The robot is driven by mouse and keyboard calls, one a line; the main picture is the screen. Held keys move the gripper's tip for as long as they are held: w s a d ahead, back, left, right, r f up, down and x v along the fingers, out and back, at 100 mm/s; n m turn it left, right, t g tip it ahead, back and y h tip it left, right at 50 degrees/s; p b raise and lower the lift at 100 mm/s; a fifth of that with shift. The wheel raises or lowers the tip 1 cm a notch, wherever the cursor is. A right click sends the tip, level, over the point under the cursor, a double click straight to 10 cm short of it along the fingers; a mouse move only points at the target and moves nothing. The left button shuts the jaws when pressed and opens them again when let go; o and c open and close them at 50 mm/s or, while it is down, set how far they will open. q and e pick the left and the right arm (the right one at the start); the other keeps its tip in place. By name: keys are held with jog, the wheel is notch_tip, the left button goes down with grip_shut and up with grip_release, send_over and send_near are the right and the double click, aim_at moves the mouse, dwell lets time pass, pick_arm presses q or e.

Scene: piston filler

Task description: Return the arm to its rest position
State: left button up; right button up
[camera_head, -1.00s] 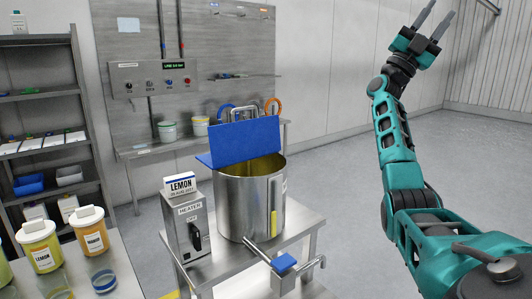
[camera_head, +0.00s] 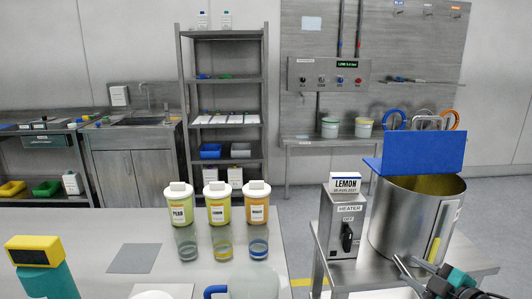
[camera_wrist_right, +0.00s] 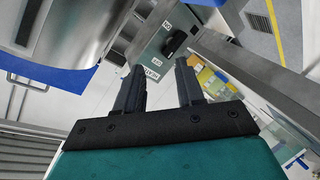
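My right gripper (camera_head: 404,260) is at the bottom right of the head view, in front of the steel kettle (camera_head: 405,228). Its two fingers are apart with nothing between them. In the right wrist view the gripper (camera_wrist_right: 158,75) also shows open and empty, with the heater box (camera_wrist_right: 160,45) beyond the fingers. I cannot tell whether the gripper touches the kettle or its stand. Most of the right arm is outside the head view. My left gripper is not in view.
The steel stand (camera_head: 350,279) carries the kettle, with its blue lid (camera_head: 424,151) raised, and the heater box (camera_head: 341,222). The left table (camera_head: 80,225) holds several labelled jars and a yellow-and-teal device (camera_head: 38,252). Floor between table and stand is partly clear.

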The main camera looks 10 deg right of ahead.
jog(key=s+a+f+g, duration=0.3)
jog(key=s+a+f, duration=0.1)
jog(key=s+f, duration=0.35)
jog(key=s+a+f+g, duration=0.3)
jog(key=s+f, duration=0.4)
jog(key=s, duration=0.2)
jog(key=a+f+m+t, duration=0.1)
jog(key=a+m, duration=0.7)
jog(key=a, duration=0.9)
jog(key=shift+s+f+m+t, duration=0.2)
jog(key=shift+f+m+t, duration=0.2)
jog(key=shift+f, duration=0.1)
